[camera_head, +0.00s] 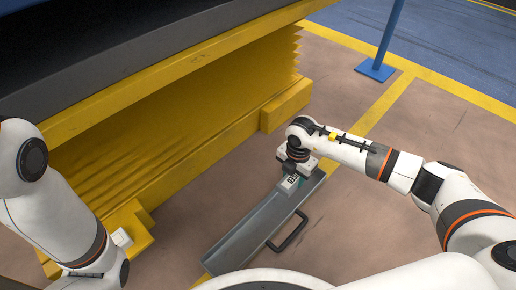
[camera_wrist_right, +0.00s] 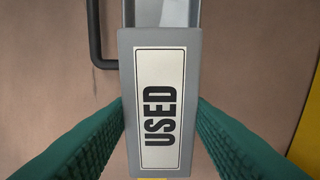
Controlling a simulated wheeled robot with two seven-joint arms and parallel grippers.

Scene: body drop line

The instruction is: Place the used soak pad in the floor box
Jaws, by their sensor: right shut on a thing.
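My right gripper (camera_head: 293,180) is shut on a grey block with a white label reading USED (camera_wrist_right: 160,105), which I take to be the used soak pad. Its two teal fingers (camera_wrist_right: 160,105) press on the block's long sides in the right wrist view. In the head view the pad (camera_head: 289,184) is at the far end of a long, shallow grey metal tray (camera_head: 240,243) on the floor. I cannot tell if the pad touches the tray, or if this tray is the floor box. My left gripper is out of view.
The tray has a black handle (camera_head: 289,233) on its right side. A yellow lift platform (camera_head: 170,140) with a foot (camera_head: 287,105) stands to the left and behind. A blue post base (camera_head: 375,70) is at the back right. Brown floor right of the tray is clear.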

